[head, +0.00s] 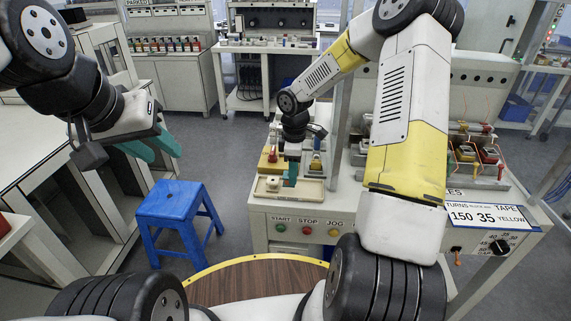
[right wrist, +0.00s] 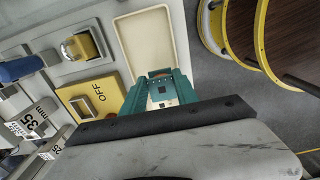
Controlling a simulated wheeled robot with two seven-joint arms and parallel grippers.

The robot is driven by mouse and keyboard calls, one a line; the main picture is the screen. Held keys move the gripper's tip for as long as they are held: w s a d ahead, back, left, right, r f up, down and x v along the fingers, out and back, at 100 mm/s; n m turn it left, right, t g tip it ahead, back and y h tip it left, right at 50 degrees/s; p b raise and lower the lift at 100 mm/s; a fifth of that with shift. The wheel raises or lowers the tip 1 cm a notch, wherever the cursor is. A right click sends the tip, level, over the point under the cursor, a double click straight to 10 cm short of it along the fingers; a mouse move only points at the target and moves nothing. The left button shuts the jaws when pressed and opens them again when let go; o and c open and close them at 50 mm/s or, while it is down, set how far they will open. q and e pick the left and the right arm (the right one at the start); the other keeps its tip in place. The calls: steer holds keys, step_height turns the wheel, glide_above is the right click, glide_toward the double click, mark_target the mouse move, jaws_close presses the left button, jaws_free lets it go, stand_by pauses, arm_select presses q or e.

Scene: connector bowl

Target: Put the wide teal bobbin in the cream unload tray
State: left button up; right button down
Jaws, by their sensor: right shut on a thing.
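My right gripper (head: 291,180) is over the cream unload tray (head: 312,189) on the front of the winding machine. In the right wrist view its teal fingers (right wrist: 160,82) are shut on a small piece, taken to be the wide teal bobbin (right wrist: 161,89). Fingers and piece are alike in colour, and much of the piece is hidden. The fingers overlap the near end of the shallow tray (right wrist: 148,20), whose visible floor is empty. I cannot tell whether the piece touches the tray. My left gripper (head: 160,152) is open and empty, above the floor at the left.
A yellow OFF switch plate (right wrist: 93,97) and another yellow block (right wrist: 84,46) sit beside the tray. START, STOP and JOG buttons (head: 307,230) are on the panel below. A blue stool (head: 178,201) stands at the left.

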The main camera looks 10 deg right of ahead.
steer(key=shift+w, duration=0.6)
steer(key=shift+d+f, duration=0.1)
steer(key=shift+f, duration=1.7)
steer(key=shift+f, duration=0.15)
steer(key=c, duration=0.9)
jaws_free()
steer(key=shift+c, duration=0.2)
